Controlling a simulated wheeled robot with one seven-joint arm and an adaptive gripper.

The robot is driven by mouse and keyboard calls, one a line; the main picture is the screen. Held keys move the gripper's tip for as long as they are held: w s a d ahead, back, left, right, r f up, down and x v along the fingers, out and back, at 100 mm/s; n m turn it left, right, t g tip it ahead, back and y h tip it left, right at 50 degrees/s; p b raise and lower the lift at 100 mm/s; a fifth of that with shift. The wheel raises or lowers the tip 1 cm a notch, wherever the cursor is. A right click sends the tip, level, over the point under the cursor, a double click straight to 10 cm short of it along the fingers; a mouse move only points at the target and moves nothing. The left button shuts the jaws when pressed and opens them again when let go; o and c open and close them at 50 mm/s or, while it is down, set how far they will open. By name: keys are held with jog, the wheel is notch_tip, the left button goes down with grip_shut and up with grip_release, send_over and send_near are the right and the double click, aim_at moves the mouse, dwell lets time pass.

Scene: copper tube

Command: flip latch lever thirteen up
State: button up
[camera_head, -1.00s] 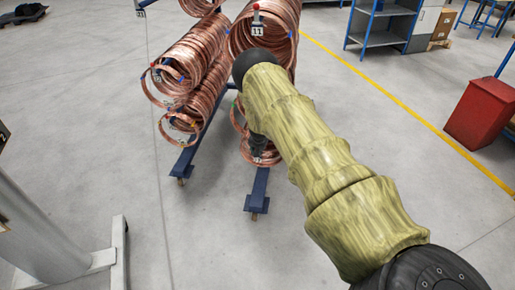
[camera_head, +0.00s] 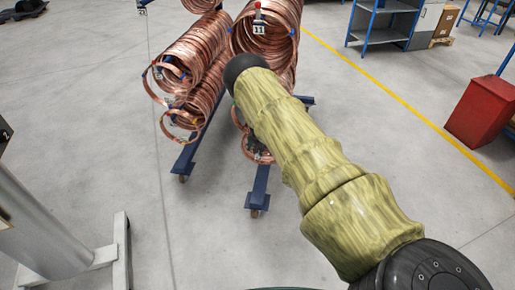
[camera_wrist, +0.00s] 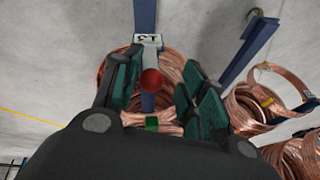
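The latch lever with a red ball knob (camera_wrist: 151,80) shows in the wrist view, below a white label (camera_wrist: 148,40) that appears upside down and seems to read 13. A copper coil (camera_wrist: 171,66) lies behind the lever. My gripper (camera_wrist: 162,92) is open, with one green-padded finger on each side of the knob. The knob looks nearer the left finger; I cannot tell whether they touch. In the head view, my arm hides most of the gripper and the lever, with the lower coil (camera_head: 257,150) partly showing.
More copper coils (camera_head: 190,57) hang on the blue rack (camera_head: 259,190), with latch label 11 (camera_head: 259,30) above. Other coils (camera_wrist: 256,104) show right of my gripper in the wrist view. A red bin (camera_head: 481,110) stands far right. The floor in front is clear.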

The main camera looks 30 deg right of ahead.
jog(key=shift+s+d, duration=0.2)
jog(key=shift+s, duration=0.05)
jog(key=shift+s+r, duration=0.1)
jog(key=v, duration=1.1)
jog(key=shift+r, duration=0.25)
jog(key=shift+s+a, duration=0.1)
jog(key=s+a+f+n+g, duration=0.15)
jog(key=s+a+f, duration=0.3)
jog(key=s, duration=0.45)
jog(key=s+a+f+n+g, duration=0.1)
jog(key=s+a+f+n, duration=0.15)
jog(key=s+a, duration=0.45)
jog(key=s+a+f+n+g, duration=0.15)
jog(key=s+f, duration=0.35)
jog(key=s, duration=0.6)
jog(key=s+a+r+n+y, duration=0.1)
jog(key=s+a+n, duration=0.1)
jog(key=s+a, duration=0.6)
jog(key=s+a+r+n+y, duration=0.1)
jog(key=s+a, duration=0.8)
jog(key=s, duration=0.9)
jog(key=shift+a+r+n, duration=0.2)
jog(key=shift+r+n, duration=0.55)
jog(key=shift+n, duration=0.4)
